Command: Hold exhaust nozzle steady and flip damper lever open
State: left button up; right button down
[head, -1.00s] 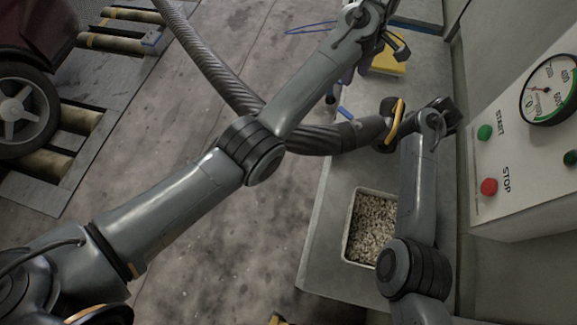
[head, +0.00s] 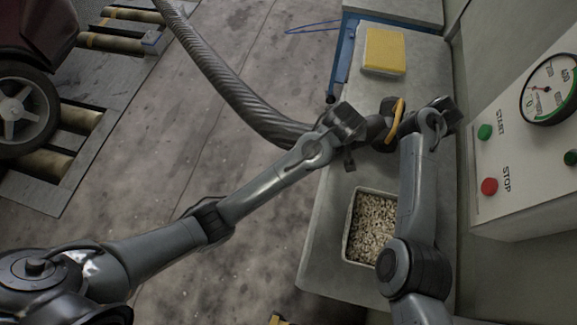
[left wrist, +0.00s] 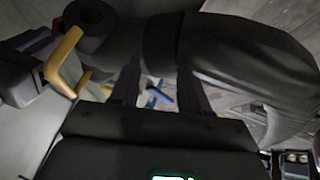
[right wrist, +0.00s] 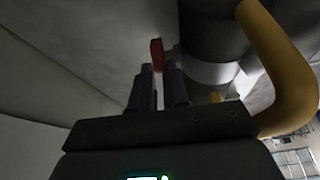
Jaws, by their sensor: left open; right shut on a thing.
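The exhaust nozzle, a dark tube on the end of a ribbed hose (head: 235,92), lies across the bench, partly hidden by my left wrist. It has a curved yellow handle (head: 397,120), also close at the right of the right wrist view (right wrist: 290,70). My left gripper (left wrist: 160,85) is open, with its fingers against or just over the dark tube (left wrist: 230,45); contact is unclear. My right gripper (right wrist: 158,80) is beside the nozzle's far end, shut on a small red piece (right wrist: 156,54), apparently the damper lever. The rest of the lever is hidden.
A tray of pale pellets (head: 348,235) sits on the bench (head: 325,215) in front of the nozzle. A yellow block (head: 384,52) lies behind it. A control panel (head: 510,165) with a gauge stands at the right. A car wheel (head: 22,112) is at the left.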

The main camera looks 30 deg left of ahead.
pick_arm(q)
jog(key=s+f, duration=0.1)
jog(key=s, duration=0.1)
jog(key=s+f+m, duration=0.1)
jog(key=s, duration=0.1)
jog(key=s+f+m, duration=0.1)
jog(key=s, duration=0.1)
jog(key=shift+f+h, duration=0.25)
jog(key=shift+h, duration=0.15)
jog(key=s+a+f+g, duration=0.1)
jog(key=s+a+f, duration=0.4)
jog(key=s+a, duration=0.2)
jog(key=s+a+f+g+y, duration=0.1)
jog(key=s+a+f+g, duration=0.1)
jog(key=s+a+f, duration=0.3)
jog(key=shift+s+a+m, duration=0.4)
jog(key=shift+s+a, duration=0.8)
jog(key=shift+s, duration=0.1)
